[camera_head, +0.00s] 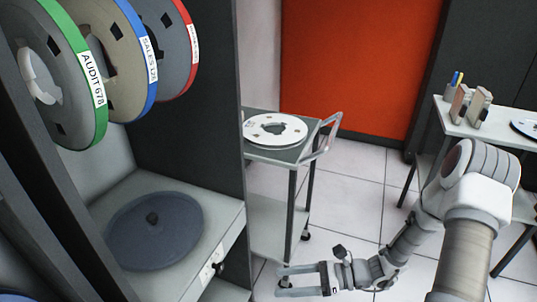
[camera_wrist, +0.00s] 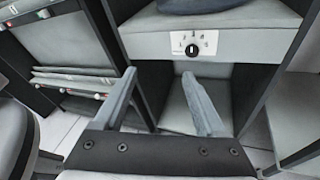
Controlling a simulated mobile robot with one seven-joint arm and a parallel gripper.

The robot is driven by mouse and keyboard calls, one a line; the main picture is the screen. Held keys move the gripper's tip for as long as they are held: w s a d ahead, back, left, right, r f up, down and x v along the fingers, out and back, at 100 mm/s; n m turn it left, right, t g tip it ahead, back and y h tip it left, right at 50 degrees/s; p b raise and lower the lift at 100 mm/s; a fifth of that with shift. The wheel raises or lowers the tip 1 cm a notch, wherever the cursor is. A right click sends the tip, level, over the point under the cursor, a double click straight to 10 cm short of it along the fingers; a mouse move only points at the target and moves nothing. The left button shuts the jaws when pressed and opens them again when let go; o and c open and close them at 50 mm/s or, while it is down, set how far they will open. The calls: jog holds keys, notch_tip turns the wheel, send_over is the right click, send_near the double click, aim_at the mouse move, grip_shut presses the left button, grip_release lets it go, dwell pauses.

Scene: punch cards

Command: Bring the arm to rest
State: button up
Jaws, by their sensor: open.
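My gripper (camera_head: 284,280) is at the bottom middle of the head view, at the end of my arm, which reaches in from the right. Its two fingers are apart with nothing between them. In the wrist view the open fingers (camera_wrist: 165,100) point toward the front of a grey cabinet, below a panel (camera_wrist: 195,43) with a black knob. The gripper touches nothing that I can see.
Labelled tape reels hang at upper left, green (camera_head: 95,90), blue (camera_head: 150,50) and red (camera_head: 192,45). A dark disc (camera_head: 153,229) lies on the cabinet shelf. A trolley (camera_head: 290,153) bears a white reel (camera_head: 275,129). A white table (camera_head: 455,122) stands right. Tiled floor is open between.

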jog(key=s+d+r+n+t+h, duration=0.25)
jog(key=s+r+n+h, duration=0.2)
jog(key=r+n, duration=0.4)
jog(key=s+d+r+n+t+h, duration=0.1)
jog(key=s+d+r+n+h, duration=0.2)
jog(key=r+n+h, duration=0.55)
jog(key=s+d+r+n+t+h, duration=0.1)
jog(key=s+d+r+n+h, duration=0.2)
jog(key=r, duration=0.9)
notch_tip(320, 180, up, 14)
jog(key=n+p, duration=0.1)
jog(key=p, duration=1.3)
jog(key=shift+s+d+r+n+y, duration=0.25)
jog(key=shift+s+d+n+y, duration=0.05)
jog(key=shift+s+d, duration=0.05)
jog(key=shift+t, duration=0.25)
